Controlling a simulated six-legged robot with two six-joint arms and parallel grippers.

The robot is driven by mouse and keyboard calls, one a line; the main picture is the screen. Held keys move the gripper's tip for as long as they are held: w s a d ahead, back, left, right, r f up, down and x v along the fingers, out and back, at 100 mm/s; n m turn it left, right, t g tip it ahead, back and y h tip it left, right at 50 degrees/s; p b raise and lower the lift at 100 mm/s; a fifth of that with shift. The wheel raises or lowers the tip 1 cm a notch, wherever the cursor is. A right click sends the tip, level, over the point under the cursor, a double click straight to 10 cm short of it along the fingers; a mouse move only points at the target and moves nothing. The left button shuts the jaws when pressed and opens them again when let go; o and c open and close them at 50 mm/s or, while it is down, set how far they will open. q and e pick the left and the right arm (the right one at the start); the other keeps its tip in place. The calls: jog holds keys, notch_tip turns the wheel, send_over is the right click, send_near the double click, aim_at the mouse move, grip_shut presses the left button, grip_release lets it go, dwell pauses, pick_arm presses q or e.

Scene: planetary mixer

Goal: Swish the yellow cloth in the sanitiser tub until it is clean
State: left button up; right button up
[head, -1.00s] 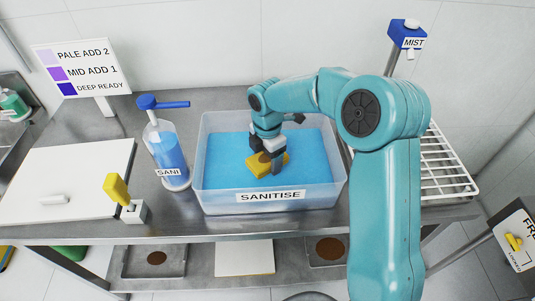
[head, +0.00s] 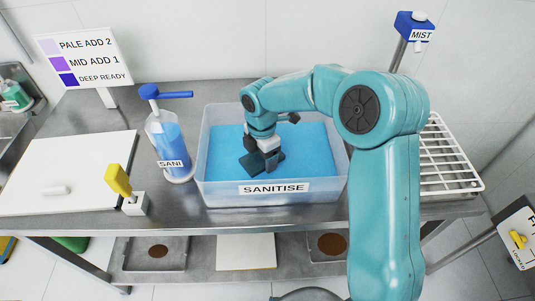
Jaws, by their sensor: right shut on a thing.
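The sanitiser tub (head: 205,150) is a clear box of blue liquid with a SANITISE label, standing on the steel bench. My right gripper (head: 264,160) reaches down into the tub and is shut on the yellow cloth. No yellow of the cloth shows now. A dark teal patch (head: 250,165) at the fingertips looks like the cloth under the blue liquid, its edges hard to make out. How clean the cloth is cannot be told. My left gripper is not in view.
A SANI pump bottle (head: 168,145) stands close left of the tub. A yellow-handled tool in a white holder (head: 134,205) and a white board (head: 70,175) lie further left. A white wire rack (head: 448,160) and blue MIST head (head: 415,27) are on the right.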

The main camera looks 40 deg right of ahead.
jog(key=shift+d, duration=0.1)
jog(key=shift+d, duration=0.55)
jog(key=shift+d+p, duration=0.6)
jog(key=shift+d, duration=1.35)
jog(key=shift+a+b, duration=0.3)
jog(key=shift+a, duration=2.25)
